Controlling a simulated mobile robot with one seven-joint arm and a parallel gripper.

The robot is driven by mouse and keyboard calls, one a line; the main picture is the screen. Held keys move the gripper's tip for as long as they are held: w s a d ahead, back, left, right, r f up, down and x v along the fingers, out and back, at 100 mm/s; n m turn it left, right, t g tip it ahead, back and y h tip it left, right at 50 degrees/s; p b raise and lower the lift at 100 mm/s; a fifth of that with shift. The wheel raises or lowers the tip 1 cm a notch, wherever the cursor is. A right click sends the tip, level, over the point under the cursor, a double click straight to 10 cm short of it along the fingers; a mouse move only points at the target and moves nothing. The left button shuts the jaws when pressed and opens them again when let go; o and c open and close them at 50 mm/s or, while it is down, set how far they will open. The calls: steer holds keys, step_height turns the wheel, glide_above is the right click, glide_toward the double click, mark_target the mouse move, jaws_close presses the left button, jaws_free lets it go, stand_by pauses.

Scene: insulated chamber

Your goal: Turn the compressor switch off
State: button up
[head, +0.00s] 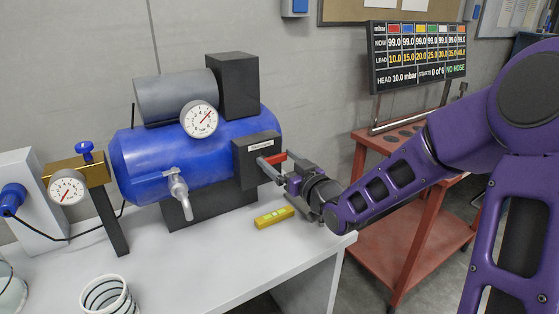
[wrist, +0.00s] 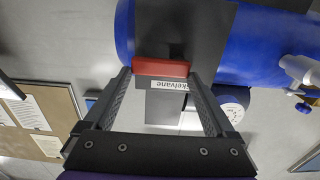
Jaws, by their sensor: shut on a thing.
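The blue compressor tank (head: 170,155) stands on the grey bench. On its right end is a dark switch box (head: 258,160) with a small white label. A red switch lever (head: 275,158) sticks out from this box. My gripper (head: 275,168) is at the lever, with its fingers reaching toward the box. In the wrist view the red lever (wrist: 161,67) lies crosswise between the two fingertips, and the fingers touch its ends. The label in front of the box reads "Skelvane" (wrist: 169,85). The blue tank also shows in the wrist view (wrist: 270,45).
A yellow level (head: 274,217) lies on the bench below my gripper. A white cup (head: 108,296) with dark stripes stands at the front. A gauge on a brass block (head: 80,175) is at left. A red cart (head: 380,185) with a display board (head: 417,57) stands at right.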

steer(key=shift+c, duration=0.8)
steer(key=shift+m, duration=0.3)
steer(key=m+p, duration=0.1)
steer(key=m, duration=0.1)
steer(key=f+m+p, duration=0.1)
steer(key=shift+d+m, duration=0.1)
steer(key=shift+m, duration=0.3)
steer(key=shift+s+a+f+m+p, duration=0.15)
steer(key=shift+a+f+m+p, duration=0.45)
steer(key=shift+m, duration=1.65)
steer(key=shift+s+d+f+m+p, duration=0.15)
steer(key=shift+m+p, duration=0.8)
steer(key=shift+m, duration=1.25)
steer(key=shift+s+a+f+m+p, duration=0.2)
steer(key=shift+f+m+p, duration=0.45)
steer(key=shift+m, duration=1.6)
steer(key=shift+w+a+r, duration=0.1)
steer(key=shift+r, duration=0.1)
